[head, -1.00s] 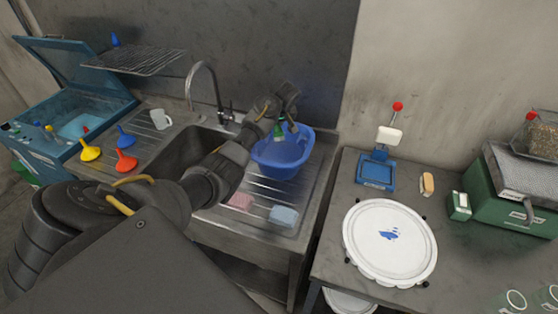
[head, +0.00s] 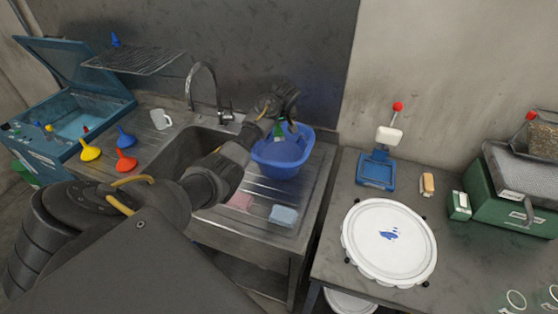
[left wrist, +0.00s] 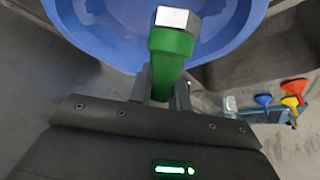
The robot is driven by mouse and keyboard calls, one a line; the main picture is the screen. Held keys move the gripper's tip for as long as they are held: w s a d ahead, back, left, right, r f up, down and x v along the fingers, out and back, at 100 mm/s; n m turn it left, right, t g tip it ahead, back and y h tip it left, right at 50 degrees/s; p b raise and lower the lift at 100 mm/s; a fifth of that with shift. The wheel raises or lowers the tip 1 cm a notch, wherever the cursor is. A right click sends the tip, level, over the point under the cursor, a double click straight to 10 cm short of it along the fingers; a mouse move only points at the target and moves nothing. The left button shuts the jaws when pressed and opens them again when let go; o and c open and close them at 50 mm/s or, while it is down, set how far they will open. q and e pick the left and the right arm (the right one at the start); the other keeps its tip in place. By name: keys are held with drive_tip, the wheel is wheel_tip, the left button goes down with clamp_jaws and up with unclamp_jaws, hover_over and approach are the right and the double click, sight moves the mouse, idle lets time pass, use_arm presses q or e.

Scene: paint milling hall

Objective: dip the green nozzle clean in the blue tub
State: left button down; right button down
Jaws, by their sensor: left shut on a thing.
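The green nozzle (left wrist: 171,50) with a silver hex end is held between the fingers of my left gripper (left wrist: 163,88), which is shut on it. In the head view the left gripper (head: 280,127) is at the back left of the blue tub (head: 285,158), and a bit of green nozzle shows there, partly hidden by the fingers. The tub stands on the drainboard right of the sink. In the left wrist view the tub (left wrist: 112,42) lies behind the nozzle's silver end. I cannot tell whether the nozzle touches the tub. My right gripper is not in view.
A steel sink (head: 178,150) and curved tap (head: 203,85) stand left of the tub. Pink and light-blue sponges (head: 283,215) lie in front of it. Yellow, red and blue funnels (head: 126,161) stand further left. A table with a white lid (head: 390,265) is at right.

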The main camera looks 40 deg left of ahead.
use_arm(q)
drive_tip(key=shift+r, duration=0.1)
drive_tip(key=shift+r, duration=1.9)
